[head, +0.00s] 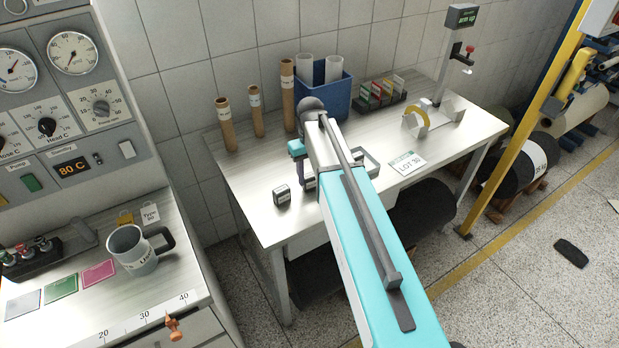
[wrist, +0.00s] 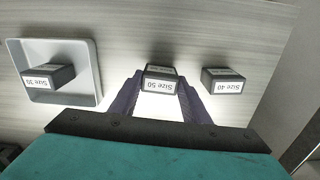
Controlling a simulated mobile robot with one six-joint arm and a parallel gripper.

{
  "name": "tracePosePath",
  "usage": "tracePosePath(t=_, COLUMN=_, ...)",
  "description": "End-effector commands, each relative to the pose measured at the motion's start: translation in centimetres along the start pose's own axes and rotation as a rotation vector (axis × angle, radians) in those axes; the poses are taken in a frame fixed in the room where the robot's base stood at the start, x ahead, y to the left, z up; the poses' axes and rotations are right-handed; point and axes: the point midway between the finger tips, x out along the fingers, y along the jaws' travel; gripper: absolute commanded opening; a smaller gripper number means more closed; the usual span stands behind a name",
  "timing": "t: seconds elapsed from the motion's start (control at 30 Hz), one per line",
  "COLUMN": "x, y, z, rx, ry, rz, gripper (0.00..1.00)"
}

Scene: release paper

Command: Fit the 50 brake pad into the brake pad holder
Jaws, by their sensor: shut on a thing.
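The 50 brake pad is a small dark block with a white label reading "Size 50" (wrist: 158,84), upside down in the wrist view. My gripper (wrist: 160,88) is shut on it, one finger at each side. I cannot tell whether the pad touches the table. In the head view my arm hides most of the gripper and pad. I cannot pick out the brake pad holder for certain. A stand (head: 438,85) with a display and a red-knobbed side arm is at the table's far right, with light angled blocks and a yellow curved piece (head: 416,120) at its foot.
The Size 40 block (wrist: 222,81) stands beside the held pad and shows in the head view (head: 283,195). The Size 30 block (wrist: 48,76) sits in a white tray (wrist: 92,70). A blue bin (head: 335,98), cardboard tubes (head: 227,125), a sample rack (head: 381,96) and a LOT card (head: 407,162) share the table.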

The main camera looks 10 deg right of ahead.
Motion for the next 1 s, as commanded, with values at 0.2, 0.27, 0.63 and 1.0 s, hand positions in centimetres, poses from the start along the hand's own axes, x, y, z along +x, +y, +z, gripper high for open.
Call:
tracePosePath(t=0.2, x=-1.4, y=0.0, z=-0.1, rx=0.000, ry=0.002, rz=0.000, gripper=0.16)
tracePosePath(t=0.27, x=-1.8, y=0.0, z=-0.1, rx=0.000, ry=0.002, rz=0.000, gripper=0.16)
tracePosePath(t=0.63, x=-2.8, y=0.0, z=2.9, rx=0.001, ry=0.000, rz=0.000, gripper=0.16)
tracePosePath(t=1.0, x=-3.2, y=0.1, z=7.8, rx=0.001, ry=0.001, rz=0.000, gripper=0.16)
